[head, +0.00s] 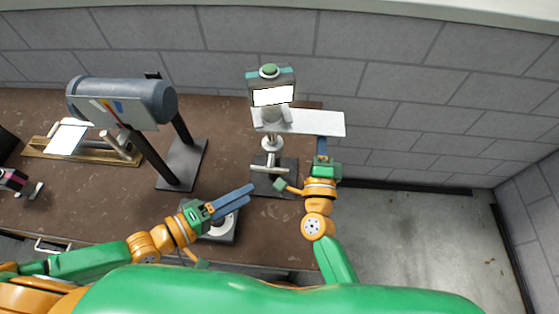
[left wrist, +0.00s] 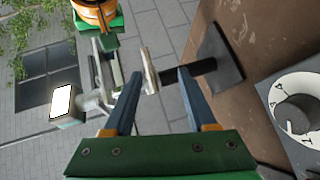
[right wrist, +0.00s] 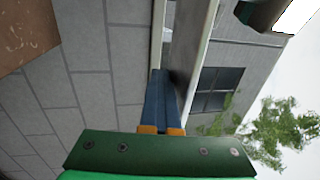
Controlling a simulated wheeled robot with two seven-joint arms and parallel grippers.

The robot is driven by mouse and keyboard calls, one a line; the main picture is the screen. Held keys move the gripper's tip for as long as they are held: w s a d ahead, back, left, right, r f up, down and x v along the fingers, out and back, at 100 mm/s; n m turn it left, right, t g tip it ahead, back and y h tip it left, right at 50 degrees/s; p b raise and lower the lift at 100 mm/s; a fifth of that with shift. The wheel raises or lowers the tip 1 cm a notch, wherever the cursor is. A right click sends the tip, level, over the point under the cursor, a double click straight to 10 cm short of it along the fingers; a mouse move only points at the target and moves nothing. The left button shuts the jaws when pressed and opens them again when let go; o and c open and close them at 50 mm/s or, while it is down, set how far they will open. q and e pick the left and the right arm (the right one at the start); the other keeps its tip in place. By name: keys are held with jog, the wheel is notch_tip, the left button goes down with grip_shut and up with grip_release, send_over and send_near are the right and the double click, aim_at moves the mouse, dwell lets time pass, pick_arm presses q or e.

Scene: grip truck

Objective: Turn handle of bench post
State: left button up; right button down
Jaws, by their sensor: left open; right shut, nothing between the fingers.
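The bench post has a head with a screen and green button (head: 270,86), a white plate (head: 325,123) below it and a dark base (head: 287,180). Its handle (head: 268,169), a pale metal bar, sits low on the post. In the left wrist view the handle (left wrist: 149,72) shows beyond and between the finger ends, apart from them. My left gripper (head: 250,194) is open, just left of and nearer than the base. My right gripper (head: 321,140) is shut and empty, its fingertips by the white plate's right end. In the right wrist view the plate (right wrist: 188,45) appears nearly edge-on, just beyond the fingers; contact is unclear.
A dial unit (head: 224,233) lies partly behind my left gripper; its knob (left wrist: 297,113) shows in the left wrist view. A grey cylinder on a stand (head: 122,101) and a wooden board with rollers (head: 45,148) are left. The brown bench (head: 95,205) ends right of the post.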

aim_at(272, 168)
pick_arm(q)
jog(key=shift+t, duration=0.6)
jog(key=x, duration=0.4)
jog(key=r+x, duration=0.1)
jog(key=x, duration=0.3)
jog(key=w+x, duration=0.1)
jog(key=x, duration=0.3)
jog(key=shift+w+a+r, duration=0.15)
jog(key=shift+w+r, duration=0.1)
jog(key=shift+w, duration=0.05)
grip_shut()
